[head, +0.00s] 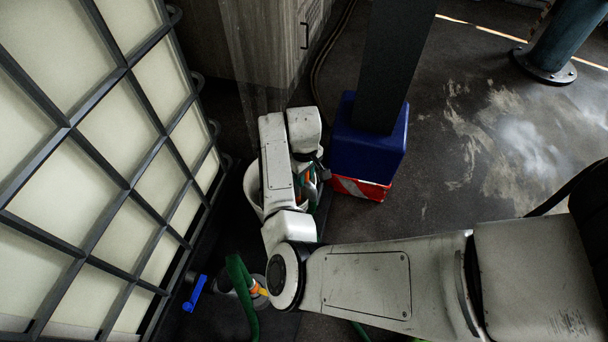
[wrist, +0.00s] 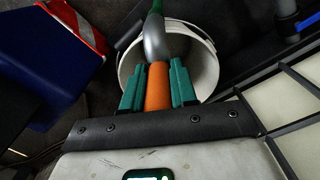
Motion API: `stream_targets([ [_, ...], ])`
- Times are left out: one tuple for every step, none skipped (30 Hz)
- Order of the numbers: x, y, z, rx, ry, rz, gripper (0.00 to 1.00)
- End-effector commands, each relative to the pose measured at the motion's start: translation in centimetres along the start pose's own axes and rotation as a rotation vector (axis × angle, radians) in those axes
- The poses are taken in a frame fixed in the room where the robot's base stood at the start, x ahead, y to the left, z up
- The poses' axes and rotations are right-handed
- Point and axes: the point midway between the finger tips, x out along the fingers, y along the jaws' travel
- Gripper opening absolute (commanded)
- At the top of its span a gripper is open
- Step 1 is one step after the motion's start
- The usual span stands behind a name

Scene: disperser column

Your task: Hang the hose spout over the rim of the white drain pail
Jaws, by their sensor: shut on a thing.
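The white drain pail (head: 252,187) stands on the dark floor, mostly hidden behind my arm in the head view. In the wrist view its rim (wrist: 213,55) and open mouth show beyond my fingers. My gripper (wrist: 158,88) has teal fingers, shut on the orange sleeve of the hose spout (wrist: 158,92). The grey bent part of the spout (wrist: 154,42) lies in front of the pail mouth in that view, with green hose at its far end. I cannot tell whether the spout touches the rim. In the head view my gripper (head: 309,183) is partly hidden at the pail's right side.
A blue block with a red and white base (head: 368,150) around a dark post stands right of the pail. A caged tank (head: 110,130) fills the left. A blue valve handle (head: 195,292) and green hose (head: 240,290) are at its foot. Open floor lies right.

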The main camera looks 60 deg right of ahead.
Motion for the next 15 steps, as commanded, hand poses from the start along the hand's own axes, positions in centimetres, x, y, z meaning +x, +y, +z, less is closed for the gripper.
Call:
stream_targets([
  [0.9, 0.0, -0.1, 0.0, 0.002, 0.0, 0.0],
  [1.1, -0.1, -0.1, 0.0, 0.003, 0.0, 0.0],
  [1.5, -0.1, -0.1, 0.0, 0.003, 0.0, 0.0],
  [1.8, -0.1, -0.1, 0.0, 0.003, 0.0, 0.0],
  [2.0, -0.1, -0.1, 0.001, 0.003, -0.001, 0.0],
  [2.4, -0.1, -0.1, 0.001, 0.003, -0.001, 0.0],
  [2.6, -0.1, -0.1, 0.001, 0.003, 0.0, 0.0],
  [2.9, 0.0, -0.1, 0.001, 0.003, 0.0, 0.0],
  [3.2, 0.0, -0.1, 0.001, 0.002, 0.0, 0.0],
  [3.5, 0.0, -0.1, 0.001, 0.002, 0.0, 0.0],
  [3.7, 0.0, -0.1, 0.0, 0.002, 0.001, 0.0],
  [4.1, 0.0, -0.1, 0.0, 0.002, 0.001, 0.0],
  [4.3, 0.0, -0.1, 0.0, 0.003, 0.0, 0.0],
  [4.6, 0.0, -0.1, 0.0, 0.003, 0.0, 0.0],
  [4.9, -0.1, -0.1, 0.0, 0.003, 0.0, 0.0],
])
